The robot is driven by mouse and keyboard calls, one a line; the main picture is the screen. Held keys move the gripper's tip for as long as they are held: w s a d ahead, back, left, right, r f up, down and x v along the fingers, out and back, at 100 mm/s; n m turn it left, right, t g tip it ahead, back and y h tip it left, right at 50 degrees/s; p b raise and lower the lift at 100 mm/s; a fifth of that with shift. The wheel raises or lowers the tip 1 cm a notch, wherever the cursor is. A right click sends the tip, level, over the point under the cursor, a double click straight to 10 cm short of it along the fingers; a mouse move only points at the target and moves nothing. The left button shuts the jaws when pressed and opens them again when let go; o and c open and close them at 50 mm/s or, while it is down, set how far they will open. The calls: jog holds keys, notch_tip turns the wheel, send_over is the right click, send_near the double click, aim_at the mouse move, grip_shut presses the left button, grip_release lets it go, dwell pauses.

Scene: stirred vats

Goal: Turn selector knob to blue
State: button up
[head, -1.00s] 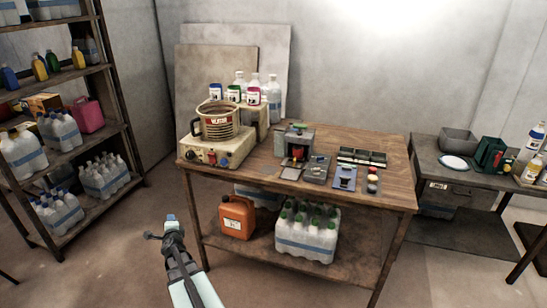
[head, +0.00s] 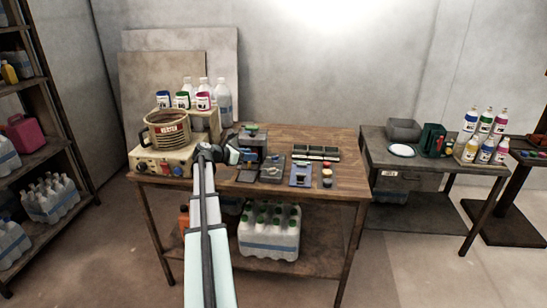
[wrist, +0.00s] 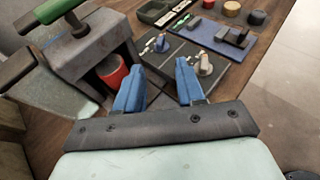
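I cannot tell which is the selector, and no colour marks are readable. My gripper's blue fingers are apart with nothing between them. In the head view the panel (head: 272,170) lies on the wooden table, to the right of my gripper (head: 231,155).
A grey box with a green-gripped handle (wrist: 80,40) and a red cylinder (wrist: 112,72) stand close left of the fingers. A blue panel (head: 300,174) lies right of the knob panel. A vat (head: 167,130) stands on a heater at the table's left.

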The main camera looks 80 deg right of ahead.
aim_at(276, 156)
jog(key=x, duration=1.4)
jog(key=shift+f, duration=0.25)
jog(key=shift+c, duration=0.2)
grip_shut()
